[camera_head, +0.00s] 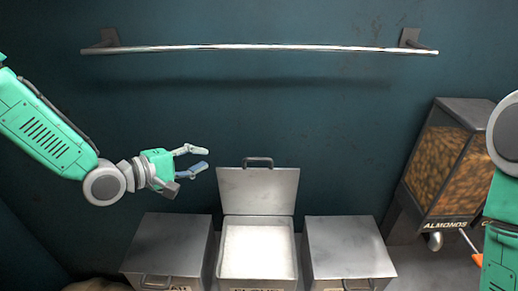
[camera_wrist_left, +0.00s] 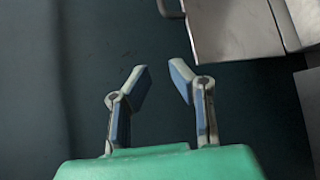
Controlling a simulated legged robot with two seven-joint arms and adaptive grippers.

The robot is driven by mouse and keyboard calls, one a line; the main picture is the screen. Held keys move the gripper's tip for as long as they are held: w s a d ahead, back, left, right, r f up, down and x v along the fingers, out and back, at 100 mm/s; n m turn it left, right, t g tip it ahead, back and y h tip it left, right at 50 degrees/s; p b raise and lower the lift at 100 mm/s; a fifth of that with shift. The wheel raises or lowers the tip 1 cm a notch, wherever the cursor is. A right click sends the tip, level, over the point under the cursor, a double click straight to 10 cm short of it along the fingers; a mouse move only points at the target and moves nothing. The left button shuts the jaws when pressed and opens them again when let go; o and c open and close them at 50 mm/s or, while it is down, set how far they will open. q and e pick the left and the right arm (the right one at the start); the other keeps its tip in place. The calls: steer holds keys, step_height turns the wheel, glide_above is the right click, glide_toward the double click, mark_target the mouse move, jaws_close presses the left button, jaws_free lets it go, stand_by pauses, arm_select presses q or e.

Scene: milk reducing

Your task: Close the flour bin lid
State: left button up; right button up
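The flour bin (camera_head: 221,262) is the middle of three grey metal bins, with white powder inside. Its front label is cut off by the picture edge. Its lid (camera_head: 257,190) stands open, upright at the back, with a handle (camera_head: 258,161) on its top edge. My left gripper (camera_head: 200,158) is open and empty, left of the raised lid and apart from it. In the left wrist view, the open fingers (camera_wrist_left: 158,76) have nothing between them. The lid (camera_wrist_left: 232,28) shows there at the upper right, its handle (camera_wrist_left: 168,9) at the top. My right gripper is not visible.
Closed bins stand left (camera_head: 168,243) and right (camera_head: 347,247) of the flour bin. A metal rail (camera_head: 260,48) runs along the dark wall above. An almond dispenser (camera_head: 441,170) stands at the right. The space between my left gripper and the lid looks clear.

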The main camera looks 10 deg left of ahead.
arm_select(q)
steer(key=v, duration=1)
steer(key=shift+s, duration=0.1)
